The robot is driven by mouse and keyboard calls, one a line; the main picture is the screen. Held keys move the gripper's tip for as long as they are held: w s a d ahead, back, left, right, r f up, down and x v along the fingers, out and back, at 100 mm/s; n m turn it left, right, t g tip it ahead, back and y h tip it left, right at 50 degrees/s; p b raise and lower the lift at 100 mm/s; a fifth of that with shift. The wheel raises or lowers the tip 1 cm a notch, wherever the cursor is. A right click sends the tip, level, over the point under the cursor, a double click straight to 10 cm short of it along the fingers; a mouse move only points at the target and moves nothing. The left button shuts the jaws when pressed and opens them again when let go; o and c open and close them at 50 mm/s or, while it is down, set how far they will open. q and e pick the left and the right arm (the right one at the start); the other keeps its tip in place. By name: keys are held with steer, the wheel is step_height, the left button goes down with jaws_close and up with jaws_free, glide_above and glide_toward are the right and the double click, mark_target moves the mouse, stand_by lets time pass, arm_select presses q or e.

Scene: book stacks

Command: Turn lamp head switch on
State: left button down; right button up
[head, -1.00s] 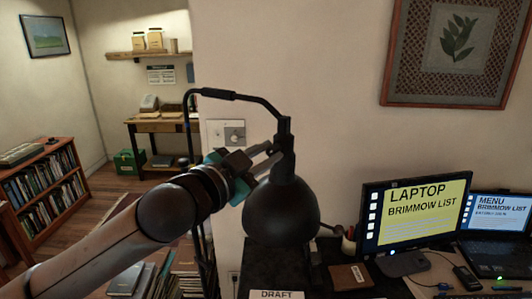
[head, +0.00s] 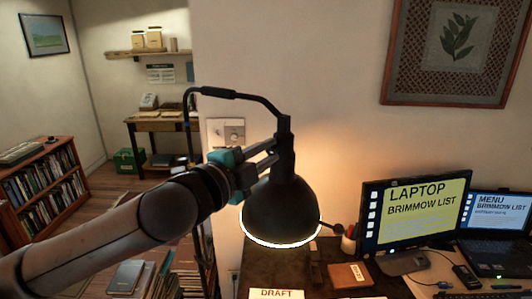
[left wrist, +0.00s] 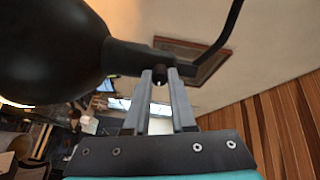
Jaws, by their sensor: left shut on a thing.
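The black lamp head (head: 282,208) hangs from a bent black arm in the head view, and its rim glows. Warm light falls on the wall and desk beside it. It also shows at the upper left of the left wrist view (left wrist: 45,50). My left gripper (head: 272,148) reaches in from the left to the neck above the shade. In the left wrist view its fingers (left wrist: 160,78) are shut on the small dark lamp head switch (left wrist: 163,70), partly hidden between the fingertips. My right gripper is not in view.
A monitor (head: 415,214) and a laptop (head: 494,220) stand on the desk right of the lamp. A brown book (head: 348,275) lies in front. A wall switch plate (head: 225,132) is behind my arm. Book stacks (head: 180,265) stand below my forearm.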

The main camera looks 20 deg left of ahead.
arm_select(q)
steer(key=shift+r+m, duration=0.3)
steer(key=c, duration=0.7)
jaws_free()
steer(key=shift+f, duration=0.15)
steer(key=shift+c, duration=0.2)
steer(key=shift+f, duration=0.1)
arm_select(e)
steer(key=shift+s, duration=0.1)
